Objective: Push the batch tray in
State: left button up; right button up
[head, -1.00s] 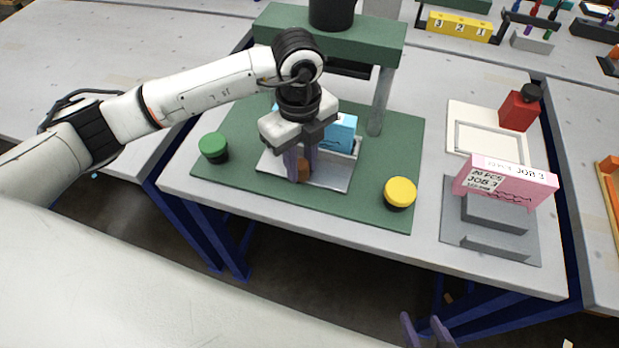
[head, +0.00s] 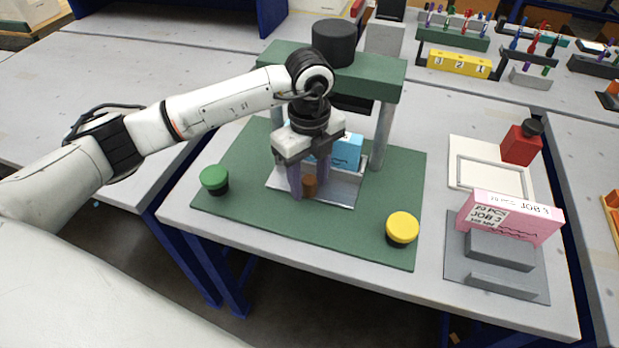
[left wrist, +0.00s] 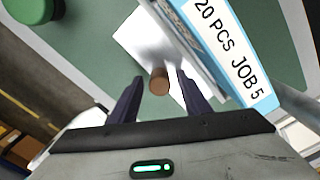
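The batch tray (head: 342,191) is a pale metal plate on the green mat under the green press frame (head: 330,70), with its front part sticking out toward me. A blue box (head: 347,152) stands on it; its label reads "20 PCS JOB 5" in the left wrist view (left wrist: 232,50). A brown round knob (head: 309,186) is at the tray's front. My left gripper (head: 309,190) points down with its fingers either side of the knob. In the left wrist view the fingers (left wrist: 158,98) are spread, with gaps to the knob (left wrist: 159,80). My right gripper is out of view.
A green button (head: 214,180) is left of the tray and a yellow button (head: 402,228) right of it. A pink box (head: 510,218) stands on a grey holder further right, near a red bottle (head: 521,144). A press post (head: 384,135) rises beside the tray.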

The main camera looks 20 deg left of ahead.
pick_arm(q)
notch_tip(320, 180, up, 10)
jog(key=shift+r, duration=0.2)
dwell(0.3)
jog(key=m, duration=0.3)
jog(key=shift+s+a+f+h+b, duration=0.1)
jog(key=shift+a+f+h+b, duration=0.2)
jog(key=shift+a+f+b, duration=0.1)
jog(key=m, duration=0.3)
jog(key=shift+s+a+f+t+h, duration=0.1)
jog(key=shift+a+f+t+h, duration=0.05)
jog(key=shift+a+t+h, duration=0.2)
jog(key=f+m, duration=0.3)
jog(key=m, duration=0.2)
jog(key=d+f+m+t+h, duration=0.1)
jog(key=f+m, duration=0.2)
jog(key=m, duration=0.3)
jog(key=f+m+t+h, duration=0.1)
jog(key=f+m, duration=0.2)
jog(key=m, duration=0.2)
jog(key=shift+w+d+f, duration=0.2)
jog(key=shift+w+d, duration=0.05)
jog(key=shift+d, duration=0.1)
